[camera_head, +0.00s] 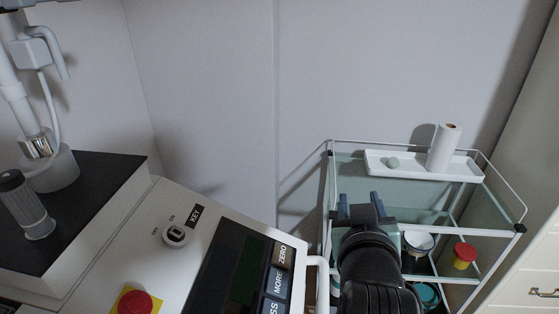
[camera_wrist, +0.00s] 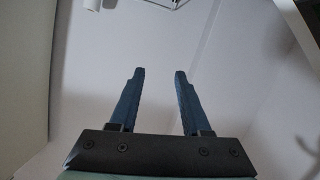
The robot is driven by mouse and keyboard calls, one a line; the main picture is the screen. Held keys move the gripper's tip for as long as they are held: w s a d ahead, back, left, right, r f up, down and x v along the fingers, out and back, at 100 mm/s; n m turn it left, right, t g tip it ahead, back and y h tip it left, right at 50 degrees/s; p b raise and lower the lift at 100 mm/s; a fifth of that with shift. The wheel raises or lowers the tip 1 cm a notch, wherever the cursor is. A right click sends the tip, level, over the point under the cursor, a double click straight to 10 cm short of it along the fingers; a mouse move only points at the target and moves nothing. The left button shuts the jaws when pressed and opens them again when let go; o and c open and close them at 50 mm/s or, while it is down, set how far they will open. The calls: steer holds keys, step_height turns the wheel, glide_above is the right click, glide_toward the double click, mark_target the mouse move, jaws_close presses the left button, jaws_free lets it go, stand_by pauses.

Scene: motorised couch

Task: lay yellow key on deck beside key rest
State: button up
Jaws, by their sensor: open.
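I cannot make out a yellow key in either view, nor anything I can identify as a key rest. A round key switch (camera_head: 175,235) marked ON and OFF sits beside a black KEY label (camera_head: 196,216) on the cream console deck (camera_head: 141,244) in the head view. My gripper (camera_head: 360,198) is open at the lower right, in front of the glass trolley and to the right of the console. Its two blue fingers also show in the wrist view (camera_wrist: 159,75), apart with nothing between them, against plain wall.
A red stop button (camera_head: 134,303) and a dark display (camera_head: 238,268) are on the console. A black top (camera_head: 95,185) lies behind left. The glass trolley (camera_head: 418,189) carries a white tray (camera_head: 410,170) with a paper roll (camera_head: 444,148); tins stand below.

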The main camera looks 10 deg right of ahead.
steer(key=a+r+t+y, duration=0.1)
steer(key=a+r+t, duration=0.25)
steer(key=r, duration=0.55)
steer(key=a+r+t, duration=0.2)
steer(key=a+r, duration=0.2)
steer(key=r, duration=0.4)
steer(key=s+a+r+t+y, duration=0.1)
steer(key=s+a+r+t, duration=0.3)
steer(key=r, duration=0.5)
steer(key=s+a+r+n+t+y, duration=0.1)
steer(key=s+a+r+t, duration=0.3)
steer(key=s+r, duration=0.4)
steer(key=shift+s+a+r+y, duration=0.35)
steer(key=shift+a+r+y, duration=0.15)
steer(key=shift+a+y, duration=0.25)
steer(key=shift+r, duration=0.1)
